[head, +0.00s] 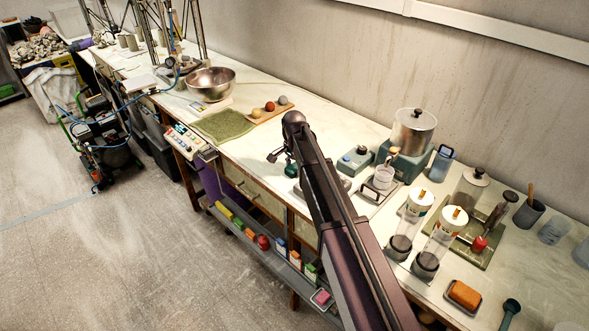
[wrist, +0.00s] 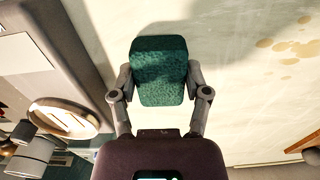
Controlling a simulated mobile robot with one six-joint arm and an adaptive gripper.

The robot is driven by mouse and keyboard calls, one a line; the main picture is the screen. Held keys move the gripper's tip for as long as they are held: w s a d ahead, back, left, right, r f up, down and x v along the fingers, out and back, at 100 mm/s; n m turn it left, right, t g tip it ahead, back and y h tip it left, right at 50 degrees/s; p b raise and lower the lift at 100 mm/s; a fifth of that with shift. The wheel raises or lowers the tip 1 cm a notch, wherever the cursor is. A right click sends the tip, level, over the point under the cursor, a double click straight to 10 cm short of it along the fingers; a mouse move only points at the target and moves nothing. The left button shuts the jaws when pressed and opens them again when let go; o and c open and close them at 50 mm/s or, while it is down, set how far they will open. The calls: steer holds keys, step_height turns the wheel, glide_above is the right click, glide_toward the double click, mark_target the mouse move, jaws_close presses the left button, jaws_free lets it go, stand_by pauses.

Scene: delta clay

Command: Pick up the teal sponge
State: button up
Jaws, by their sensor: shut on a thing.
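The teal sponge (wrist: 160,70) sits between the two fingers of my gripper (wrist: 160,88) in the wrist view, with a finger pressed against each side. It is a dark green-teal block with a speckled face. In the head view my gripper (head: 281,157) is over the long counter, left of a small teal device. A small part of the sponge (head: 291,170) shows just below the fingers there. A shadow lies on the pale counter beside the sponge in the wrist view. I cannot tell whether the sponge still touches the counter.
The small teal device (head: 355,160) and a metal pot (head: 413,131) stand right of my gripper. A wooden board (head: 268,108) with several balls and a green mat (head: 222,125) lie to the left. The counter's front edge is close by. Clear jars stand farther right.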

mark_target(294, 167)
steer(key=shift+r, duration=0.2)
step_height(294, 167, up, 10)
steer(key=p, duration=1)
steer(key=shift+f, duration=0.2)
stand_by(0.3)
steer(key=shift+c, duration=1)
steer(key=shift+s, duration=0.1)
